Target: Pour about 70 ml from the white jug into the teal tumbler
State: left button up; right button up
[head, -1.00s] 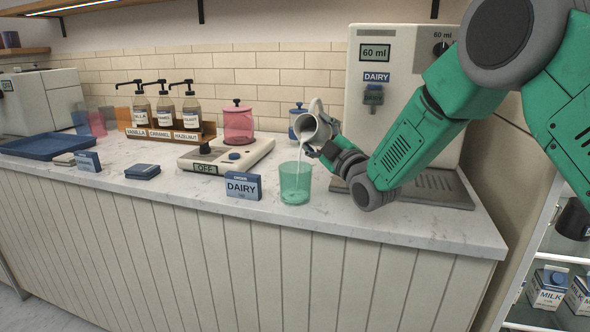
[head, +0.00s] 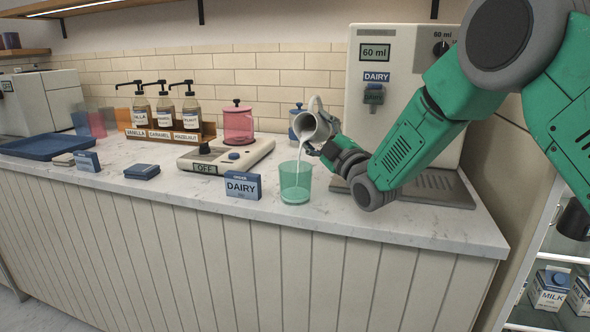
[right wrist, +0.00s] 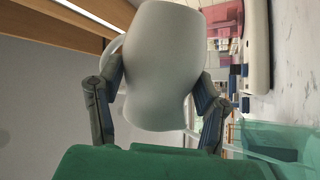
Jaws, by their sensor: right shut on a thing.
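The white jug (head: 312,124) is tilted in the head view, its mouth toward the lower left. My right gripper (head: 322,148) is shut on it. A thin white stream (head: 299,153) runs from the jug's lip down into the teal tumbler (head: 296,183), which stands upright near the counter's front edge. The liquid level in the tumbler is hard to make out. In the right wrist view the jug (right wrist: 165,65) sits between the two fingers, and part of the tumbler (right wrist: 275,140) shows at lower right. My left gripper is not in view.
A DAIRY dispenser (head: 405,80) stands behind my right arm.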

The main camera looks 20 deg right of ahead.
jog(key=shift+s+a+r+n+y+b, duration=0.2)
jog(key=shift+s+a+n+y+b, duration=0.1)
jog(key=shift+n+y+b, duration=0.3)
jog(key=shift+r+n+t+y+b, duration=0.2)
jog(key=shift+n+t+y+b, duration=0.1)
jog(key=shift+n+b, duration=0.45)
dwell(0.3)
jog(key=m+h+p, duration=0.1)
jog(key=p, duration=0.1)
jog(key=w+d+m+h+p, duration=0.1)
jog(key=m+p, duration=0.1)
jog(key=m+g+h+p, duration=0.1)
jog(key=m+p, duration=0.1)
jog(key=shift+w+d+f, duration=0.15)
jog(key=shift+w+d, duration=0.05)
jog(key=shift+d, duration=0.1)
jog(key=shift+s+d+f+m, duration=0.1)
jog(key=shift+s+f+m, duration=0.1)
jog(key=shift+m, duration=0.15)
jog(key=shift+w+p, duration=0.1)
jog(key=shift+p, duration=0.2)
jog(key=shift+w+m+g+h+p, duration=0.1)
jog(key=shift+m+g+h+p, duration=0.2)
jog(key=shift+m+g+p, duration=0.45)
jog(key=shift+f+m+p, duration=0.3)
jog(key=shift+m+p, duration=0.45)
jog(key=shift+f+h, duration=0.3)
jog(key=shift+f, duration=0.05)
